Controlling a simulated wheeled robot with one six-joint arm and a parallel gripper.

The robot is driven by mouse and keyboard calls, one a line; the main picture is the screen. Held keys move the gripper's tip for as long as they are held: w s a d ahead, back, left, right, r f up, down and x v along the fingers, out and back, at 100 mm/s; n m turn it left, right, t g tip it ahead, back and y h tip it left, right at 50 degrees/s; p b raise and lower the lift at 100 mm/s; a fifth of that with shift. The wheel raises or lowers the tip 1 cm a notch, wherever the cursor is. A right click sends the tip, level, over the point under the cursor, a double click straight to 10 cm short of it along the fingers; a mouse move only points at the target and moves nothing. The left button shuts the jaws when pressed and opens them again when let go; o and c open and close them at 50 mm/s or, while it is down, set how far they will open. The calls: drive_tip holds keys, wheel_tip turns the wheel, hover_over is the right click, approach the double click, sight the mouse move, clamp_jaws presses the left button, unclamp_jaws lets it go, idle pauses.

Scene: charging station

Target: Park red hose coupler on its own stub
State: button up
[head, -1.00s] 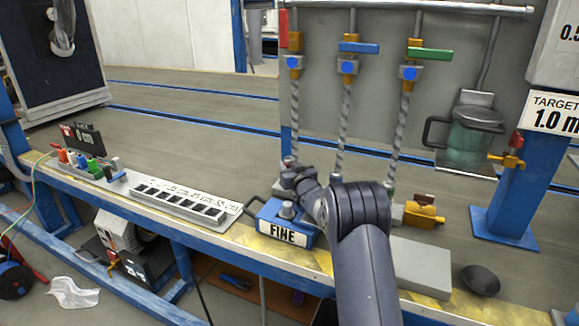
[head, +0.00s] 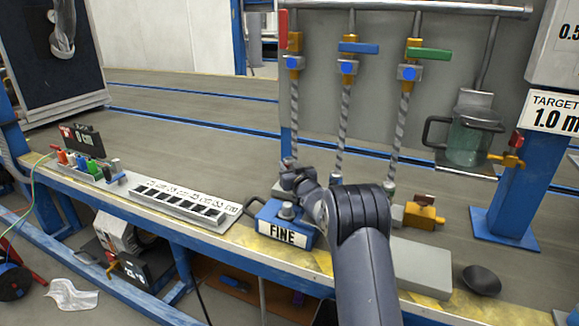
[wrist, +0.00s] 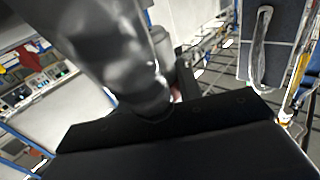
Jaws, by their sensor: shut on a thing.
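My gripper (head: 285,181) is at the lower end of the left hose (head: 294,115), the one under the red valve handle (head: 283,30). It is shut on the red hose coupler (head: 289,162), whose small grey end shows just above my gripper. In the wrist view a large blurred grey cylinder fills the upper left, very close to the camera, above my dark gripper body; I cannot tell exactly what it is. My gripper and wrist hide what lies below the coupler, and I cannot make out its own stub.
The blue-handled hose (head: 344,120) and green-handled hose (head: 401,130) hang to the right. The blue FINE box (head: 283,228) sits just below my gripper. A brass fitting (head: 425,215), grey block (head: 420,268) and dark bowl (head: 481,279) stand right. A slotted tray (head: 183,208) is left.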

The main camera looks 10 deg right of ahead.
drive_tip(key=shift+r+p, duration=0.75)
drive_tip(key=shift+p, duration=0.4)
idle(0.9)
drive_tip(key=shift+f+b, duration=0.5)
drive_tip(key=shift+f, duration=0.2)
